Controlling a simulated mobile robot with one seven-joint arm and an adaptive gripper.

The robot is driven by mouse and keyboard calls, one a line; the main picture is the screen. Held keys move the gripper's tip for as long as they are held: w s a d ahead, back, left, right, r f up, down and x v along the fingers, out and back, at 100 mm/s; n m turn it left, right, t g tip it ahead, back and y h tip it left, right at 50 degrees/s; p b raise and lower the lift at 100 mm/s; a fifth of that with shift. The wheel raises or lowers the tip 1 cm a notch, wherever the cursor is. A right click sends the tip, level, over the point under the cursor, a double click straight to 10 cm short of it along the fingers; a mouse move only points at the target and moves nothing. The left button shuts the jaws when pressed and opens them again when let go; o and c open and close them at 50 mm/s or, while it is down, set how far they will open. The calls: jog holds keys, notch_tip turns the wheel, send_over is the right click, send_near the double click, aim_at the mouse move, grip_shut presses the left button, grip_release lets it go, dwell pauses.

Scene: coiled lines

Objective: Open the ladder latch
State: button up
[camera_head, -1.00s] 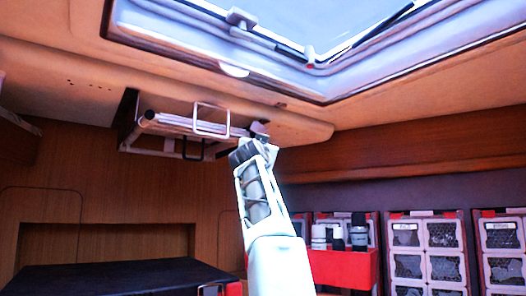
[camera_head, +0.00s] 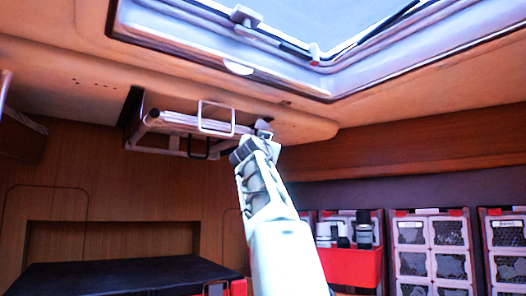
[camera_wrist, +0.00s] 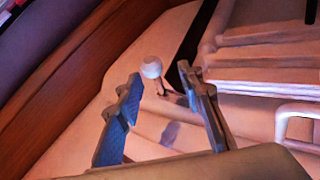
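The folded ladder (camera_head: 180,120) hangs under the ceiling in the head view, left of my gripper, with a pale square loop at its front. Its pale rails (camera_wrist: 265,55) show at the upper right of the wrist view. A round pale knob (camera_wrist: 151,68) on a short stem, apparently the latch handle, shows in the wrist view near the ladder. My gripper (camera_wrist: 160,78) is open, with the knob seen between its fingertips; I see no contact, and the depth gap is unclear. In the head view my gripper (camera_head: 258,146) is at the ladder's right end, partly hiding it.
The ceiling hatch frame (camera_head: 240,68) is above. A wooden beam (camera_head: 420,140) runs along the right wall. Below it are a red shelf (camera_head: 350,266) with bottles and several mesh-fronted bins (camera_head: 430,235). A dark-topped table (camera_head: 120,278) stands at the lower left.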

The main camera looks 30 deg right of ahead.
jog(key=v, duration=1)
jog(key=shift+s+f, duration=0.25)
jog(key=shift+s, duration=0.05)
jog(key=shift+d, duration=0.1)
